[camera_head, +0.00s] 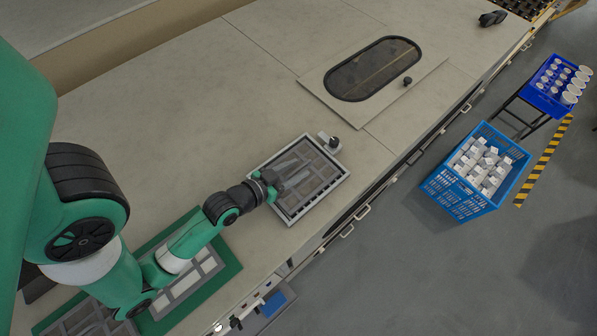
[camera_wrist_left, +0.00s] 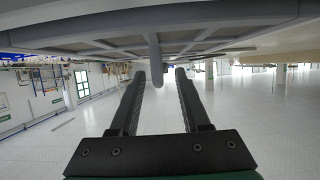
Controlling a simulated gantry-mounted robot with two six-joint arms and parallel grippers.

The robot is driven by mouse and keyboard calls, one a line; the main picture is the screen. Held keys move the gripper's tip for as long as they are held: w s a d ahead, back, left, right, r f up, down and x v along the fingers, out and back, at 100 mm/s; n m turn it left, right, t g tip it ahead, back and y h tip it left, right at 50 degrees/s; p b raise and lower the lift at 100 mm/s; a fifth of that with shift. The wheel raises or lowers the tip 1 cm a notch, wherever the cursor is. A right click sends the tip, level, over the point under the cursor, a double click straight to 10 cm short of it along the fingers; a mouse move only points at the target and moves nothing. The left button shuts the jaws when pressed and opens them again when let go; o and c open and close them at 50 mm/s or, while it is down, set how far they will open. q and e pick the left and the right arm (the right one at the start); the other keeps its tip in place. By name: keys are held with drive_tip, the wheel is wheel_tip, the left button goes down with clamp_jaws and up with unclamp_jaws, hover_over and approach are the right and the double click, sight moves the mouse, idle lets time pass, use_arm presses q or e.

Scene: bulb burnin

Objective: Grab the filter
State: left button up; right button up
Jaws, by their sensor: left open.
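What looks like the filter is a grey framed panel (camera_head: 337,183) with a grid of flat sections, lying on the pale bench in the head view. Its sectioned frame (camera_wrist_left: 110,45) fills the top of the left wrist view. My left gripper (camera_head: 303,176) is over the panel with its fingers spread. In the left wrist view my left gripper (camera_wrist_left: 161,75) is open. A short grey upright post (camera_wrist_left: 154,62) shows between the fingertips; I cannot tell whether the fingers touch it. My right gripper is not in view.
A dark knob (camera_head: 334,143) stands beside the panel's far corner. A black oval hatch (camera_head: 372,69) lies further back. A green mat (camera_head: 229,266) holds more grey framed panels. A blue crate (camera_head: 463,205) of white boxes stands on the floor. Bare bench (camera_head: 190,90) lies left of the panel.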

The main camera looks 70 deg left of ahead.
use_arm(q)
drive_tip(key=shift+w+a+f, duration=0.25)
drive_tip(key=shift+w+f, duration=0.05)
drive_tip(key=shift+w, duration=0.3)
clamp_jaws()
idle(1.0)
